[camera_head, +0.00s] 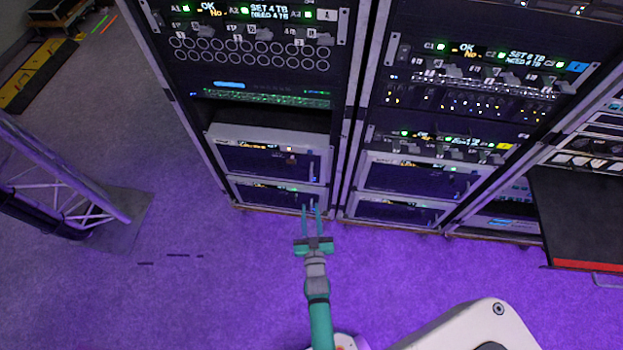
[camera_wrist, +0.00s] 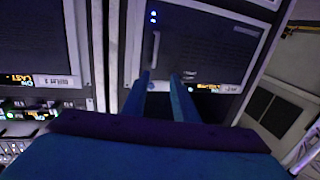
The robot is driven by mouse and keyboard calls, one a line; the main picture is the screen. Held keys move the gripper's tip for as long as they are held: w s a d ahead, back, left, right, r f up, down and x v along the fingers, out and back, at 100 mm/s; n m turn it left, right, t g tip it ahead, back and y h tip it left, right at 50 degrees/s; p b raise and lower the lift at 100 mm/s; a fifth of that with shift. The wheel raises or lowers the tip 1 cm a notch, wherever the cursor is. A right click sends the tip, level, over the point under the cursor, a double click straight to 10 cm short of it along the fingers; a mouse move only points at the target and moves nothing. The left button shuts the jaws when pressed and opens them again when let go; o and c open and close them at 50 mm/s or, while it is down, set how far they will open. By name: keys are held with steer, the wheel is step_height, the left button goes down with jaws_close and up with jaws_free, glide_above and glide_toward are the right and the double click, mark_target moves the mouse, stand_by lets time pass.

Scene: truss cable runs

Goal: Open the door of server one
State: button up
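The left rack holds two low server units with dark doors, an upper door (camera_head: 262,160) and a lower door (camera_head: 268,195). Both look shut. Their small orange labels are too small to read, so I cannot tell which is server one. My gripper (camera_head: 311,210) is open and empty at the right edge of the lower door. In the wrist view, which looks upside down, my gripper (camera_wrist: 161,75) points at a dark door (camera_wrist: 205,48) with a thin upright handle (camera_wrist: 155,50). The handle lies just beyond the gap between the fingertips; no contact is clear.
A second rack with similar doors (camera_head: 410,178) stands to the right. A dark flat panel with a red edge (camera_head: 588,265) juts out at far right. A truss (camera_head: 65,180) on a dark base stands left. The purple carpet (camera_head: 190,290) in front is mostly clear.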

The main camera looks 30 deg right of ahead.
mark_target(311, 175)
steer(key=shift+h, duration=0.3)
steer(key=x, duration=1.3)
steer(key=shift+s+d+f, duration=0.1)
steer(key=shift+d+f, duration=0.05)
steer(key=shift+d, duration=0.25)
steer(key=shift+w+d, duration=0.2)
steer(key=shift+d, duration=0.05)
steer(key=shift+a, duration=0.1)
jaws_close()
steer(key=shift+w, duration=0.15)
